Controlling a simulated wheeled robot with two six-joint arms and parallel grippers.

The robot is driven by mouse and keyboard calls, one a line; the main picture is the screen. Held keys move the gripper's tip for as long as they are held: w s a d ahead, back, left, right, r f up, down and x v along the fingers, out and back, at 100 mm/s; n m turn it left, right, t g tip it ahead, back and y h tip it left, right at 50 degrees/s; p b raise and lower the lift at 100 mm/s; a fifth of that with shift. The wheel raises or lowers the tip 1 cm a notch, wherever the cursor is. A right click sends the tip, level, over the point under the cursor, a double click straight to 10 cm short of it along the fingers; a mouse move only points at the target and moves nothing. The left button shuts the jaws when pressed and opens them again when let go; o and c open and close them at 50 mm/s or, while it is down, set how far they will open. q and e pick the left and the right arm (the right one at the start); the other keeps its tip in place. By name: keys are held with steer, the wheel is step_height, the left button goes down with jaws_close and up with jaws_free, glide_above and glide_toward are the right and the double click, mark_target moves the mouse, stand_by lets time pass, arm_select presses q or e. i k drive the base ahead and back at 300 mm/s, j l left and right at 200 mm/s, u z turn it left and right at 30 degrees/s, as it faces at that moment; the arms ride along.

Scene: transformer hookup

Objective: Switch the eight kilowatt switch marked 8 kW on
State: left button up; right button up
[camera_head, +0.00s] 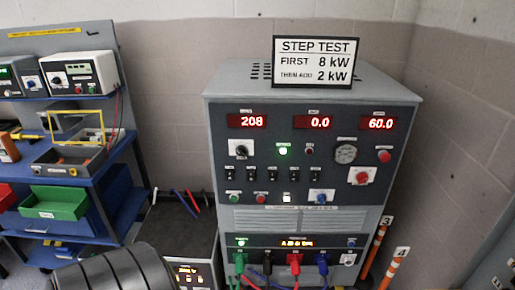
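A grey load cabinet (225,120) stands at the centre against the wall. A row of small black toggle switches (272,174) runs across its front, below the red displays. The labels by the switches are too small to read, so I cannot tell which one is marked 8 kW or which way each is set. A sign (315,62) on top reads "STEP TEST, FIRST 8 kW, THEN ADD 2 kW". The displays read 208 (247,121), 0.0 (313,122) and 60.0 (378,123). A green lamp (283,151) is lit. Neither gripper is in view.
Green, black, red and blue clamps (294,262) hang at the cabinet's lower front. A blue shelf rack (95,170) with instruments and bins stands left. Orange posts (374,246) stand right. A ribbed dark shape (100,270) fills the bottom left. Space before the switches looks clear.

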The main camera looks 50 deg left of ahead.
mark_target(293, 175)
steer(key=u, duration=1.25)
